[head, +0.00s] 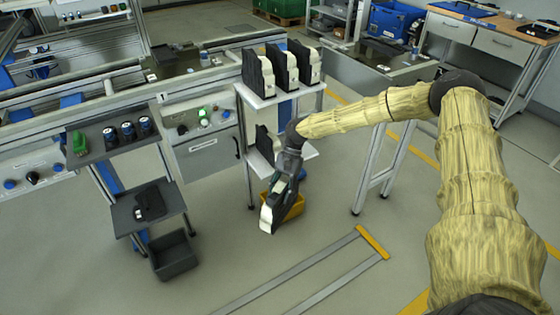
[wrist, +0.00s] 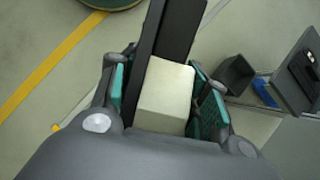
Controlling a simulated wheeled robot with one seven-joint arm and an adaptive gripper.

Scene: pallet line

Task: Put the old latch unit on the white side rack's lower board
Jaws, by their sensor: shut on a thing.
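My gripper (head: 279,190) hangs in front of the white side rack, below its lower board. It is shut on a black and white latch unit (head: 267,217). In the wrist view the unit's white block (wrist: 165,95) sits between the two teal-padded fingers, with its black part running away upward. The rack's lower board (head: 306,151) bears one dark unit (head: 264,143) at its left; my wrist hides part of the board. The upper board (head: 252,98) bears three black and white units (head: 282,68) in a row. I cannot tell from its looks whether the held unit is old.
A yellow bin (head: 296,208) stands on the floor behind my gripper. To the left are a dark shelf (head: 128,218) with a black item and a grey bin (head: 175,257) below it. A floor frame with a yellow end (head: 372,241) lies at the front right.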

